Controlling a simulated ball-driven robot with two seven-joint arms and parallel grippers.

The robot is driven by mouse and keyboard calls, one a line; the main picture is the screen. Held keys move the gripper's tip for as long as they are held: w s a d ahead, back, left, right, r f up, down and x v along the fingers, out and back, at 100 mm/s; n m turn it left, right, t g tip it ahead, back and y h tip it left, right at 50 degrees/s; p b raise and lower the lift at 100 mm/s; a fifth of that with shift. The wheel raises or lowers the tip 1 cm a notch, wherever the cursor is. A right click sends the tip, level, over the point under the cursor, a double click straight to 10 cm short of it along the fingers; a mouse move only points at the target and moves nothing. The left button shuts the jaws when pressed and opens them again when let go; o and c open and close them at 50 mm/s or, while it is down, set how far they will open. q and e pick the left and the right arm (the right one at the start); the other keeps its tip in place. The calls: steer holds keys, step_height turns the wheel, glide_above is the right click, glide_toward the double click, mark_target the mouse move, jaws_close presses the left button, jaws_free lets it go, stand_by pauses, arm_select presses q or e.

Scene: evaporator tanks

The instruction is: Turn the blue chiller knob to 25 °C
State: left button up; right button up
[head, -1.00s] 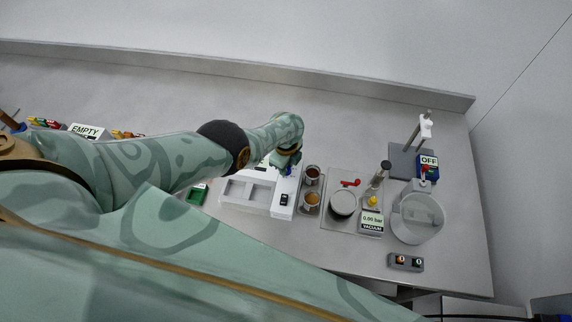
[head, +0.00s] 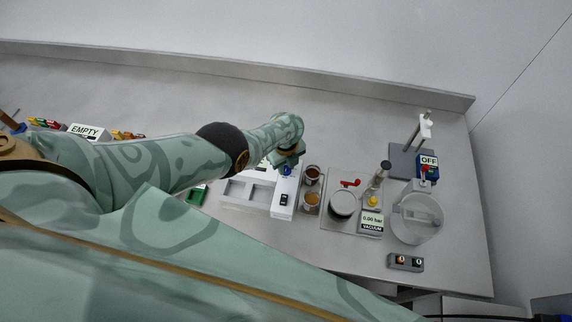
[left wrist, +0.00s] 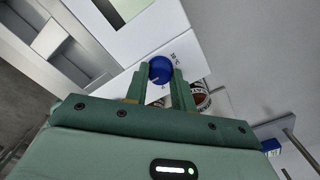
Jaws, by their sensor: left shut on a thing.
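The blue chiller knob (left wrist: 160,70) sits on the white chiller box (left wrist: 125,42), and a white mark shows on its face. A "°C" label is printed beside it in the left wrist view; the rest of the print is too small or hidden to read. My left gripper (left wrist: 158,78) is shut on the knob, one finger on each side. In the head view the knob (head: 286,170) is a small blue spot under my left gripper (head: 287,162), at the back of the chiller box (head: 284,197). A dark switch (head: 284,200) is on the box's front part. My right gripper is out of view.
A white compartment tray (head: 248,188) adjoins the chiller on the left. Two brown-filled jars (head: 312,185) stand close on its right. Further right are a lidded pot (head: 343,204), a 0.00 bar vacuum gauge (head: 371,221), and a stand with an OFF display (head: 428,161).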

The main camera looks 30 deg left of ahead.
arm_select(q)
steer(key=shift+s+f, duration=0.15)
steer(key=shift+s, duration=0.05)
steer(key=o, duration=0.8)
steer(key=shift+c, duration=0.2)
steer(key=shift+o, duration=1.2)
steer(key=shift+w, duration=0.15)
step_height(320, 180, up, 10)
steer(key=p, duration=0.9)
step_height(320, 180, up, 6)
glide_above(286, 168)
steer(key=shift+r, duration=0.2)
